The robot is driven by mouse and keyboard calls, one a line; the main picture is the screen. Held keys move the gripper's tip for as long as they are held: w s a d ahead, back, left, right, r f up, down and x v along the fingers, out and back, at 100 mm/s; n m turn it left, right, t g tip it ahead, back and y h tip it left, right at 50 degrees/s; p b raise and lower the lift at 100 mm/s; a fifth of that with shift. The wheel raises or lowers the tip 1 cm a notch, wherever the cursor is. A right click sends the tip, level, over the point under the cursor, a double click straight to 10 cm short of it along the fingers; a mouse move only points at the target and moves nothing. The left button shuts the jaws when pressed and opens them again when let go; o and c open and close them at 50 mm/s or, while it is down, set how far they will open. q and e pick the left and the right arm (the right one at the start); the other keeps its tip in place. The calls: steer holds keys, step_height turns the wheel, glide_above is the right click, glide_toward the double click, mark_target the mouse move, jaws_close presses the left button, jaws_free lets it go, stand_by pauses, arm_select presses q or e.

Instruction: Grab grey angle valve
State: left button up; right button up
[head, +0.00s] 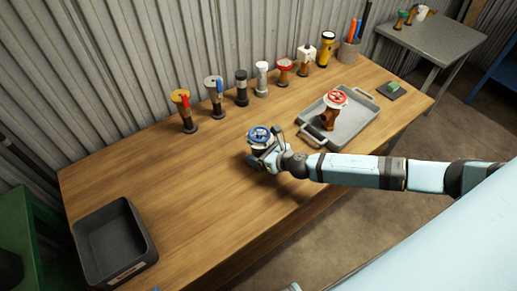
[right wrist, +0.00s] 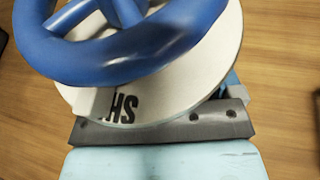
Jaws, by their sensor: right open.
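A valve with a blue handwheel (head: 259,134) stands on the middle of the table. Its body is mostly hidden, so I cannot confirm its grey colour. My right gripper (head: 262,160) is open and low at the valve, just below the wheel in the head view. In the right wrist view the blue wheel (right wrist: 130,50) and a white disc (right wrist: 190,85) with black letters fill the upper middle. The disc covers the fingertips, so I cannot tell whether they touch the valve body. My left gripper is not in view.
A grey tray (head: 362,130) holds a red-wheeled valve (head: 334,104). A row of fittings, including a red-lever valve (head: 184,109) and a yellow torch (head: 326,48), stands along the back. An empty dark bin (head: 140,222) sits at the front left. The table's left middle is clear.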

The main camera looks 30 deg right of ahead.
steer(key=shift+w+a+f, duration=0.1)
steer(key=shift+w+f, duration=0.05)
steer(key=shift+w, duration=0.1)
steer(key=c, duration=1.2)
steer(key=shift+c, duration=0.7)
steer(key=shift+r, duration=0.2)
